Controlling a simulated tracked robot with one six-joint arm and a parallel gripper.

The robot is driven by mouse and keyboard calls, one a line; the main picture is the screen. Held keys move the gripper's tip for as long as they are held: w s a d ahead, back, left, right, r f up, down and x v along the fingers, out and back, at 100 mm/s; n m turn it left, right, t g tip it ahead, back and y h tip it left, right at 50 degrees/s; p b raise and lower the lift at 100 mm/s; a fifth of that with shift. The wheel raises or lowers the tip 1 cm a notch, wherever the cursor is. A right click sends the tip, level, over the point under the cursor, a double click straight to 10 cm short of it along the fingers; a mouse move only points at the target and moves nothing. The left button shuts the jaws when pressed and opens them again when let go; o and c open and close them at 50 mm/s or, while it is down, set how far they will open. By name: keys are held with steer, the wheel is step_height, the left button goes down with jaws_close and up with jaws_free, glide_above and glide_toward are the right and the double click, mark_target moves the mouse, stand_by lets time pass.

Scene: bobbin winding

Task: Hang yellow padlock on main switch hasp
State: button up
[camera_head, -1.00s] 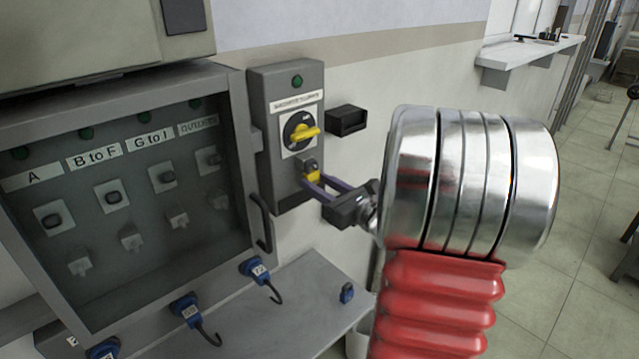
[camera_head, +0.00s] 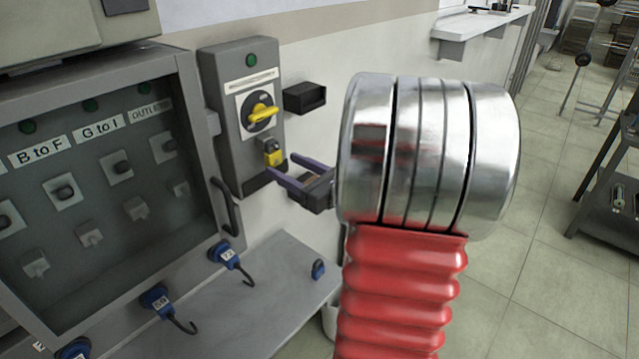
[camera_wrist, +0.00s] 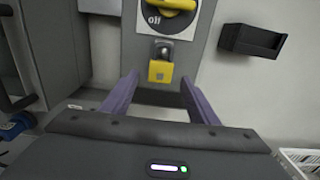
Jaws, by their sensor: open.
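The yellow padlock (camera_head: 274,154) hangs at the hasp (camera_head: 269,143) below the yellow rotary knob (camera_head: 263,112) of the grey main switch box (camera_head: 238,170). In the wrist view the padlock (camera_wrist: 160,71) hangs upright under a metal hasp (camera_wrist: 164,50), with the knob (camera_wrist: 172,10) above it. My gripper (camera_head: 275,171) is open and empty. Its two purple fingers point toward the switch box, spread to either side of the padlock. In the wrist view the fingers (camera_wrist: 160,90) are apart from the padlock. Whether the shackle passes fully through the hasp is too small to tell.
A glass-fronted cabinet (camera_head: 205,65) stands left of the switch box. A black holder (camera_head: 305,97) is on the wall to its right. Open floor lies to the right.

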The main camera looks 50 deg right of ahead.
steer(key=s, duration=1)
steer(key=shift+s+d, duration=0.2)
steer(key=shift+s, duration=0.2)
steer(key=a+f+n+g+y, duration=0.3)
steer(key=a+f+n+g, duration=0.15)
steer(key=a+n, duration=0.45)
steer(key=a+f+n+g+y, duration=0.35)
steer(key=a+n+g, duration=0.3)
steer(key=a, duration=0.55)
steer(key=s+a+r+n+h, duration=0.2)
steer(key=a+n, duration=0.3)
steer(key=n, duration=0.5)
steer(key=s+a+r+n+g+h, duration=0.1)
steer(key=s+a+r+n+h, duration=0.2)
steer(key=n, duration=0.7)
steer(key=shift+s+a+r+h, duration=0.25)
steer(key=shift+a+r+h, duration=0.25)
steer(key=shift+a+h, duration=0.65)
steer(key=shift+a, duration=0.2)
